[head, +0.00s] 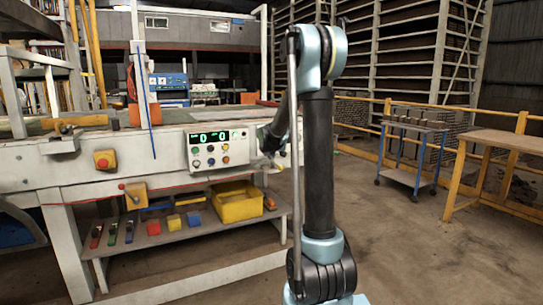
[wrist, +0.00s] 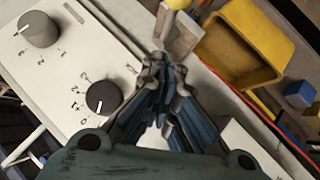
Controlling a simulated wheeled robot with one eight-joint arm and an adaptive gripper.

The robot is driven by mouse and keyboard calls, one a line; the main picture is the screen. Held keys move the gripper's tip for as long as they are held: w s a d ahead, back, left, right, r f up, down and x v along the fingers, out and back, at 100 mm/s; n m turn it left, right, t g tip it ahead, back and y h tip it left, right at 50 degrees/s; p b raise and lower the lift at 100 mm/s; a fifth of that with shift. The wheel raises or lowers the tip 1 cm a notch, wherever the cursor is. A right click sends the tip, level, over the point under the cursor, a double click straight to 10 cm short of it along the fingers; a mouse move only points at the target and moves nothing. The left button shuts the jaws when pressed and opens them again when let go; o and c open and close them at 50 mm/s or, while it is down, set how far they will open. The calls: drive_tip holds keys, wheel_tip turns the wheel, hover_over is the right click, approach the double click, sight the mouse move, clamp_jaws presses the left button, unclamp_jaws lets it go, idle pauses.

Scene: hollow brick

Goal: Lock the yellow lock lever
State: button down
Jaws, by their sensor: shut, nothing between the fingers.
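My gripper (wrist: 163,66) is shut and empty, its fingertips together beside the edge of a white panel in the wrist view. In the head view my gripper (head: 266,140) is dark and small, at the right end of the machine and partly hidden by my arm. A rounded yellow piece (wrist: 178,4) shows at the top edge of the wrist view, above a grey block (wrist: 178,33), just beyond the fingertips. It is cut off, so I cannot tell whether it is the lock lever or how it is set. A yellow bar (head: 66,122) lies on the machine's left top in the head view.
The white panel holds a grey dial (wrist: 39,29) and a black dial (wrist: 103,97). A yellow bin (head: 238,203) and several coloured blocks sit on the lower shelf. A blue cart (head: 410,155) and a wooden table (head: 500,140) stand right. The floor between is clear.

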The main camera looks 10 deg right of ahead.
sight(274, 164)
drive_tip(key=shift+w+d+f, duration=0.2)
drive_tip(key=shift+d+f, duration=0.35)
drive_tip(key=shift+f, duration=0.35)
drive_tip(key=shift+w+d+f, duration=0.2)
drive_tip(key=shift+d+f, duration=0.3)
drive_tip(key=shift+f, duration=0.35)
